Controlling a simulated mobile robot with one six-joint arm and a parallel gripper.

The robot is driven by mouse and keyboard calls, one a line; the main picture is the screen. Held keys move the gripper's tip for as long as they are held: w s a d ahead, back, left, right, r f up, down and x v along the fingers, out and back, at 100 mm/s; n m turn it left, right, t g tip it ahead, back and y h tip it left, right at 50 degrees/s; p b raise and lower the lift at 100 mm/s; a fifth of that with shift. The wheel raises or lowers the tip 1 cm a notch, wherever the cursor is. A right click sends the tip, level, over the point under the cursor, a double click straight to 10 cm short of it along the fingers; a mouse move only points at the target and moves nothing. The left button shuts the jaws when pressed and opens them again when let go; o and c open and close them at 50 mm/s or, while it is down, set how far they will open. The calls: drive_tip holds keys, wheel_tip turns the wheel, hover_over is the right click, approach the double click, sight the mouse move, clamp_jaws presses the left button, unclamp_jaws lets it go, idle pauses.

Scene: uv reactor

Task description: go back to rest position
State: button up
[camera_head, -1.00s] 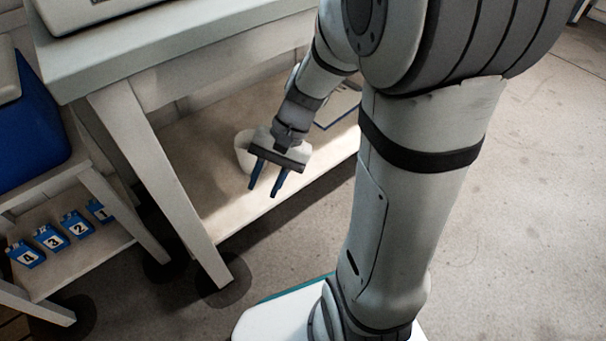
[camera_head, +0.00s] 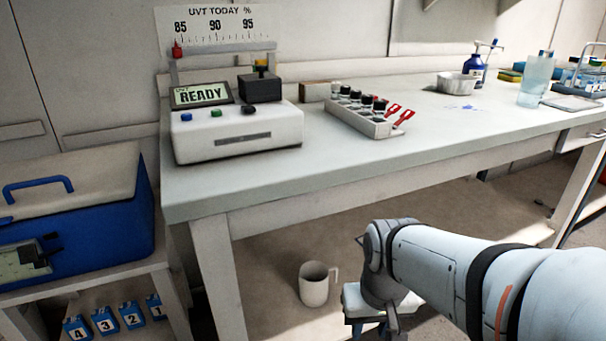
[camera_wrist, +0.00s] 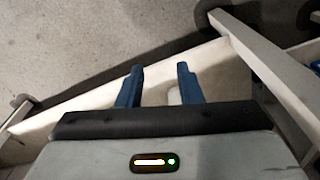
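My gripper (camera_wrist: 158,72) shows in the wrist view with its two blue fingers apart and nothing held between them. A small pale patch shows beyond the right finger's base; I cannot tell what it is. In the head view my arm reaches in from the lower right and my gripper is low, in front of the bench, its fingers cut off by the bottom edge.
A blue cooler (camera_head: 75,225) stands at left above several numbered blue packs (camera_head: 105,321). Open floor (camera_wrist: 70,45) shows in the wrist view.

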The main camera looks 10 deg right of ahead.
wheel_tip(320, 180, up, 37)
drive_tip(key=t+p, duration=0.1)
drive_tip(key=p, duration=3.1)
drive_tip(key=shift+s+a+f+t, duration=0.15)
drive_tip(key=shift+a+t, duration=0.05)
drive_tip(key=shift+t, duration=0.1)
